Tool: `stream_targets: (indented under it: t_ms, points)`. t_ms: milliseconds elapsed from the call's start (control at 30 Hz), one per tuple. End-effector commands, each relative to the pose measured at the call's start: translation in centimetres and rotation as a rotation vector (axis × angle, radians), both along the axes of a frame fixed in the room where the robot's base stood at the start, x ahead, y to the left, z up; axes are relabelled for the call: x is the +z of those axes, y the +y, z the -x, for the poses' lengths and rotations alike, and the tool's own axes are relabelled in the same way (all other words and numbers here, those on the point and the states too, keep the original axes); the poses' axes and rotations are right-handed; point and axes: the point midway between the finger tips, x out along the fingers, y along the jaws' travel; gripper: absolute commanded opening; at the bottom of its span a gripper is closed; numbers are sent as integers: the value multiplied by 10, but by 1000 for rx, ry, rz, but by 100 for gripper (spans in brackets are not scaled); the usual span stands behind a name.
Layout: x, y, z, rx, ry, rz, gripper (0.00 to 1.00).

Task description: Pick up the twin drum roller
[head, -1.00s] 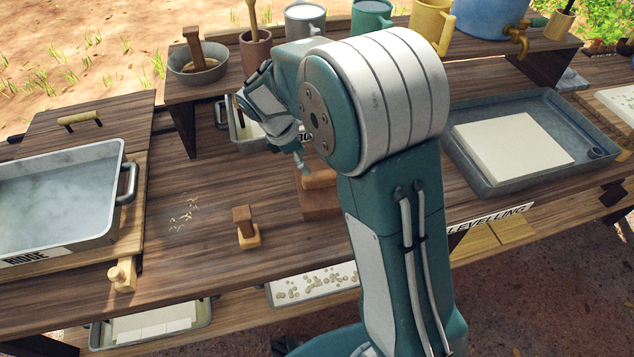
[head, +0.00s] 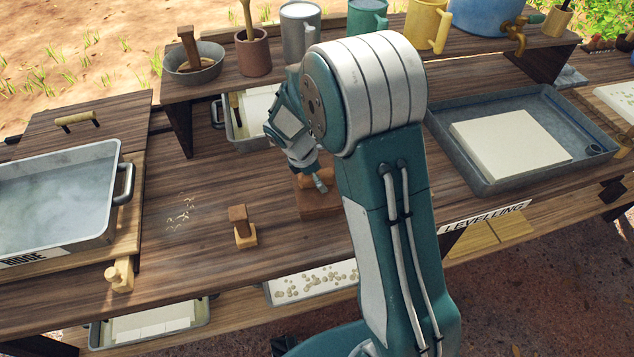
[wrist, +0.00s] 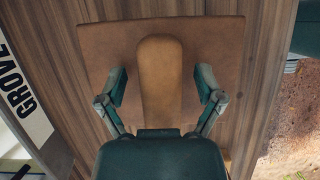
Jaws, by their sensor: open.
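A flat brown block with square edges (head: 314,205) sits on the wooden bench beneath my gripper (head: 320,184). It also shows in the wrist view (wrist: 215,50), with a lighter rounded wooden bar (wrist: 160,60) along its top. No drums show, so I cannot tell whether it is the twin drum roller. In the wrist view my gripper (wrist: 161,88) is open, with one finger on each side of the bar and visible gaps to it. My gripper body hides the bar's near end. In the head view my arm covers part of the block.
A small wooden stamp-like piece (head: 242,228) stands left of the block. A metal basin (head: 122,205) is at far left; a grey tray with a white slab (head: 470,180) is at right. A raised shelf (head: 225,86) carries bowls and mugs behind.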

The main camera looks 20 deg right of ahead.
Motion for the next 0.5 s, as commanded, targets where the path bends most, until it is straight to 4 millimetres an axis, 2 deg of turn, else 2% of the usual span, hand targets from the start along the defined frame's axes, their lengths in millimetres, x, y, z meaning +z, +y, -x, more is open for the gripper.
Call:
stream_targets:
  t_ms: [500]
  points:
    - [-5,0,0,1,1,0,86]
